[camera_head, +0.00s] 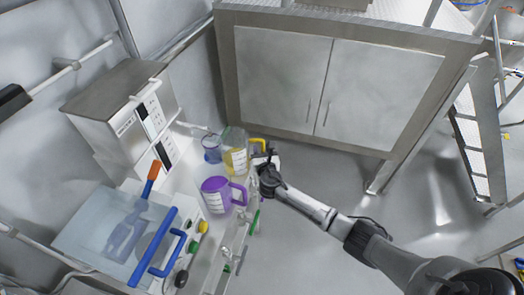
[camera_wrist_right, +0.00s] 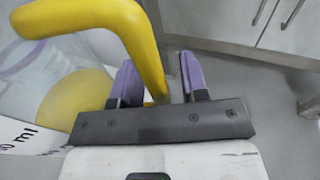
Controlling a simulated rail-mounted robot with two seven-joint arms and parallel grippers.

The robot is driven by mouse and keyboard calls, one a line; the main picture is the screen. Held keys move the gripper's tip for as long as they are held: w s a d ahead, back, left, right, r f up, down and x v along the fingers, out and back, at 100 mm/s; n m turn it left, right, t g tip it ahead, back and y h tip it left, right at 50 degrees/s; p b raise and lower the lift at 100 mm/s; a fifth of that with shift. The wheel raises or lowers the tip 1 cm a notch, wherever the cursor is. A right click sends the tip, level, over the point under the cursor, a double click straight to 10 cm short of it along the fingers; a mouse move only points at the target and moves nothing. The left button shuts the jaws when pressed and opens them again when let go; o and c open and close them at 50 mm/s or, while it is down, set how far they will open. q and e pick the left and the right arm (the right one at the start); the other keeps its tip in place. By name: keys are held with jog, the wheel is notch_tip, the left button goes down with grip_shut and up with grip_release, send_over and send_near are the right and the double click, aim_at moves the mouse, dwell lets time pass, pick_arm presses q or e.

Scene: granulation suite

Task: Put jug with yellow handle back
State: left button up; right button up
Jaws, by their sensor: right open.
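The jug with the yellow handle (camera_head: 236,158) is clear with yellow on it and stands upright at the far right end of the bench, handle toward the right. Its yellow handle (camera_head: 258,143) also fills the upper left of the right wrist view (camera_wrist_right: 145,45). My right gripper (camera_head: 266,163) is beside this handle. In the wrist view its two purple-padded fingers (camera_wrist_right: 160,80) are apart, and the handle's lower part shows between them, nearer the left finger. Whether they touch it I cannot tell. My left gripper is not in view.
A purple jug (camera_head: 215,196) stands just in front, and a small blue-tinted beaker (camera_head: 211,150) just behind left. A white instrument (camera_head: 135,120) and a clear-lidded unit with a blue handle (camera_head: 155,250) flank the bench. A steel cabinet (camera_head: 325,85) stands behind; open floor lies right.

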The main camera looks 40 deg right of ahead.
jog(key=s+a+m+g+y+p, duration=0.1)
jog(key=s+a+m+g+y, duration=0.2)
jog(key=s+a+m, duration=0.4)
jog(key=s+a+f+m+g+y+p, duration=0.1)
jog(key=s+a+m+g+y, duration=0.2)
jog(key=s+a+m, duration=0.5)
jog(key=s+a+m+g+y, duration=0.3)
jog(key=s+a+m, duration=0.4)
jog(key=s, duration=1.9)
jog(key=m+g, duration=0.1)
jog(key=m, duration=0.4)
jog(key=shift+a+f+p, duration=0.25)
jog(key=shift+f+p, duration=0.05)
jog(key=shift+p, duration=0.1)
